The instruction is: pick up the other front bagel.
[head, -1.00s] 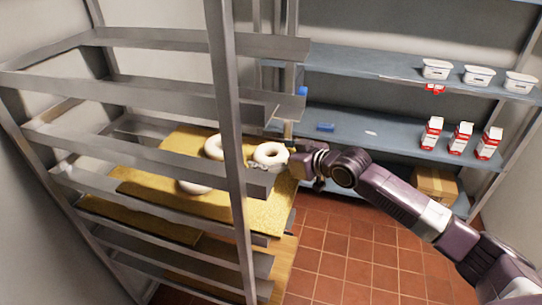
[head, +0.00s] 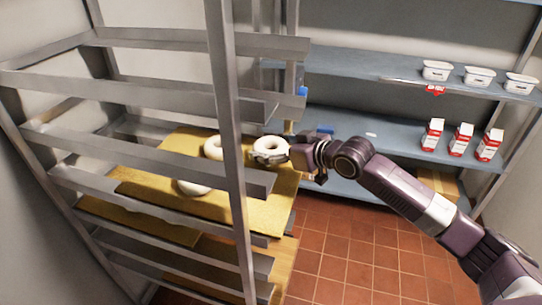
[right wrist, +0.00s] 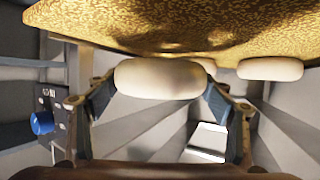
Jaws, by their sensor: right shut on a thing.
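A pale bagel (head: 270,143) is at the right end of the yellow, grainy board (head: 268,212) on the rack. My right gripper (head: 272,157) reaches in from the right and is shut on this bagel. In the right wrist view, the held bagel (right wrist: 160,79) sits between the two fingers (right wrist: 158,92), close to the board (right wrist: 170,25); a gap is hard to judge. A second bagel (head: 213,147) lies farther left, partly behind the rack's upright. A third bagel (head: 192,188) is mostly hidden by a rail. My left gripper is not in view.
The metal rack's upright (head: 228,150) and rails (head: 150,152) stand in front of the board. Blue shelves (head: 390,140) at the back right carry white tubs (head: 478,76), red-and-white cartons (head: 461,139) and a cardboard box (head: 438,184). The tiled floor (head: 350,250) is clear.

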